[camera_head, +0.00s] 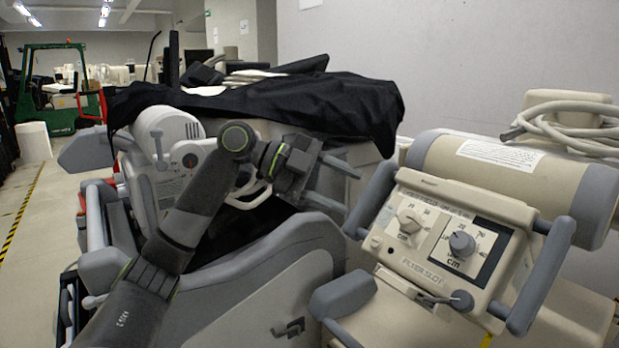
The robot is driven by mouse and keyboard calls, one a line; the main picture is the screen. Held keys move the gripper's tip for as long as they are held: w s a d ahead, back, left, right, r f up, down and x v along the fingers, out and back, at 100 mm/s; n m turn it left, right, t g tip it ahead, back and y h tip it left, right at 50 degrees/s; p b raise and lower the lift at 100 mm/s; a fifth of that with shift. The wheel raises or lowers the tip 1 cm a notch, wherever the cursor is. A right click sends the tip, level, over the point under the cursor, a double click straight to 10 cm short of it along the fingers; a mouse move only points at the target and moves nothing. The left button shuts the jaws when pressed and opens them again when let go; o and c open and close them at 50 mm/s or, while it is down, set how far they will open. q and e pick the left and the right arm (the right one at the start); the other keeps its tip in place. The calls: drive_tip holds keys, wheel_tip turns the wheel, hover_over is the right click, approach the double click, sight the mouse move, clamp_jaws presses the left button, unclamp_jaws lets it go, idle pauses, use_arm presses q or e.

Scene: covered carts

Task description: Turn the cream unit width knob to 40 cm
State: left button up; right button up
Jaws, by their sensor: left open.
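The cream unit (450,197) on the right has a tilted control panel with two dials. The left dial has a cream knob (408,222) on a pale scale. The right dial has a grey knob (461,243) beside a dark surround, with "cm" below it. The words naming each dial are too small to read, and I cannot read either setting surely. My left gripper (351,190) is open and empty, its fingers pointing right toward the panel, left of and above the knobs and apart from them. My right gripper is out of view.
Grey handles (540,278) flank the panel, and a small lever (461,300) sits below it. A black cover (270,100) drapes the grey machine behind my left arm. A coiled hose (570,125) lies on the cream cylinder. A green forklift (45,90) stands far left.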

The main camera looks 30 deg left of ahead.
use_arm(q)
drive_tip(key=shift+b+v, duration=0.3)
drive_tip(key=shift+v, duration=2.6)
